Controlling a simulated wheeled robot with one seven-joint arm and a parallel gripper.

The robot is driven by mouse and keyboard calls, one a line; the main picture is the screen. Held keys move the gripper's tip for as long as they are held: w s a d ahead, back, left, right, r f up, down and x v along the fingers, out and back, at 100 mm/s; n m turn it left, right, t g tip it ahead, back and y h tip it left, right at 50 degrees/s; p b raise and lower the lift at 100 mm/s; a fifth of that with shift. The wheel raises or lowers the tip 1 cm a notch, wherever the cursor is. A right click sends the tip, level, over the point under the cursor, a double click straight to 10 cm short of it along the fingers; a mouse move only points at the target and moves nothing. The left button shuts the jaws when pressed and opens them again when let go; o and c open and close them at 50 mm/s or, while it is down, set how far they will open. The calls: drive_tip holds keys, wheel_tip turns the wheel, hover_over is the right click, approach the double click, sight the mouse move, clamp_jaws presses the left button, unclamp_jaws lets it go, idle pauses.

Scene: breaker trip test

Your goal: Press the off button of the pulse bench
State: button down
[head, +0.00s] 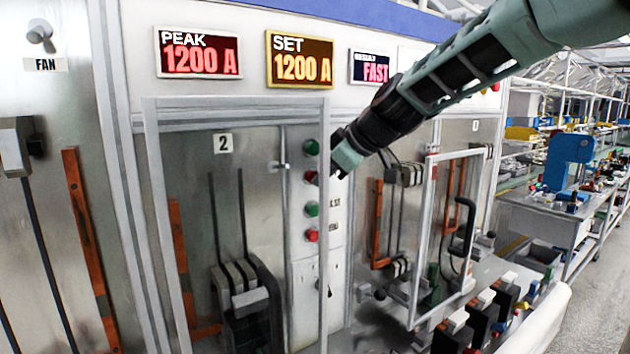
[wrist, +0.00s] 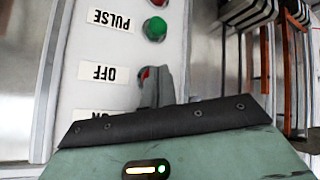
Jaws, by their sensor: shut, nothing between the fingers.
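The OFF button is red (head: 310,177), second from the top in a column of buttons on the panel. In the wrist view, where the labels are upside down, a sliver of the red OFF button (wrist: 145,73) shows beside the OFF label (wrist: 104,72). My gripper (head: 336,172) is shut and empty, with its fingertips right at that button. In the wrist view the shut fingers (wrist: 157,86) cover most of it. I cannot tell whether they touch it or whether it is pressed in.
The green PULSE button (wrist: 155,28) is beside OFF, and a green button (head: 310,147) sits above it. A lower red button (head: 312,234) is in the same column. A clear framed door (head: 152,200) stands at the left, and another frame (head: 425,225) sticks out at the right.

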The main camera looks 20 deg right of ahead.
drive_tip(key=shift+s+d+b, duration=0.2)
drive_tip(key=shift+s+b, duration=0.25)
drive_tip(key=shift+s, duration=0.2)
drive_tip(key=shift+s+d+b, duration=0.25)
drive_tip(key=shift+s+b, duration=0.4)
drive_tip(key=shift+s, duration=0.15)
drive_tip(key=shift+s+d+b, duration=0.25)
drive_tip(key=shift+s+b, duration=0.35)
drive_tip(key=shift+s, duration=0.2)
drive_tip(key=shift+s+d+b, duration=0.25)
drive_tip(key=shift+s+b, duration=0.4)
drive_tip(key=shift+s, duration=0.15)
